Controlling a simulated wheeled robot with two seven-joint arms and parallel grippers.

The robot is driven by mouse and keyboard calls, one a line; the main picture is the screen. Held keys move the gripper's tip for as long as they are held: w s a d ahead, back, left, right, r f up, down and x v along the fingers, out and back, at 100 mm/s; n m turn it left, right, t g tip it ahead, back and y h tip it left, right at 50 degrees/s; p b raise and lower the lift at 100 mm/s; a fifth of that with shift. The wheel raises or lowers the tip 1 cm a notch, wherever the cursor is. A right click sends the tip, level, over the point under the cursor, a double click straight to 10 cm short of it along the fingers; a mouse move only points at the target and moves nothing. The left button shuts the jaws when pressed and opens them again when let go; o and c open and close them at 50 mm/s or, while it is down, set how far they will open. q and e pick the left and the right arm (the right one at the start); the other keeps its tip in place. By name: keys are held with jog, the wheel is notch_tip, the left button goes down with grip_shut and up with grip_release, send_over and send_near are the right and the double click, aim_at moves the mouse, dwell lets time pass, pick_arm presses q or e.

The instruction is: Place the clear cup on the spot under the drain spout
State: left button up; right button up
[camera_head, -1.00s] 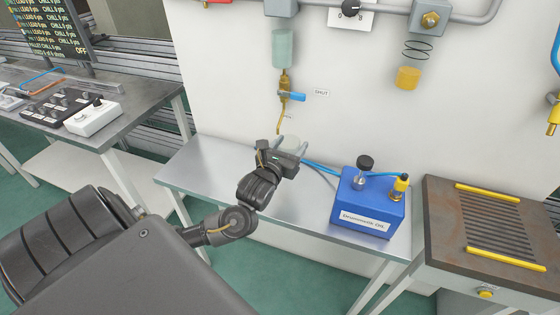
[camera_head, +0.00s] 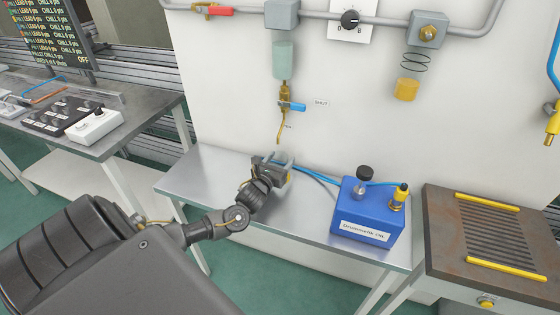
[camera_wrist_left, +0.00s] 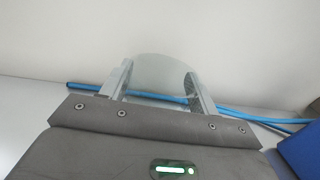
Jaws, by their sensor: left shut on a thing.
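The clear cup (camera_wrist_left: 160,72) is between the two fingers of my left gripper (camera_wrist_left: 161,88), which is shut on it in the left wrist view. In the head view my left gripper (camera_head: 280,163) is low over the back of the metal bench, below the brass drain spout (camera_head: 280,132). The cup is mostly hidden by the gripper there. I cannot tell whether the cup touches the bench. The spot under the spout is not visible. The spout hangs from a valve with a blue handle (camera_head: 292,106), under a pale green sight glass (camera_head: 283,60). My right gripper is not in view.
A blue oil box (camera_head: 368,208) stands on the bench (camera_head: 215,170) right of the gripper. A blue hose (camera_head: 318,171) runs behind the gripper along the wall. A slatted metal table (camera_head: 445,240) is at the right. The bench's left part is clear.

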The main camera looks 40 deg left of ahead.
pick_arm(q)
jog(key=shift+f, duration=0.2)
jog(key=shift+f, duration=0.15)
jog(key=o, duration=1)
jog(key=v, duration=1.2)
jog(key=shift+r+b, duration=0.25)
jog(key=shift+b, duration=0.05)
jog(key=shift+f, duration=0.1)
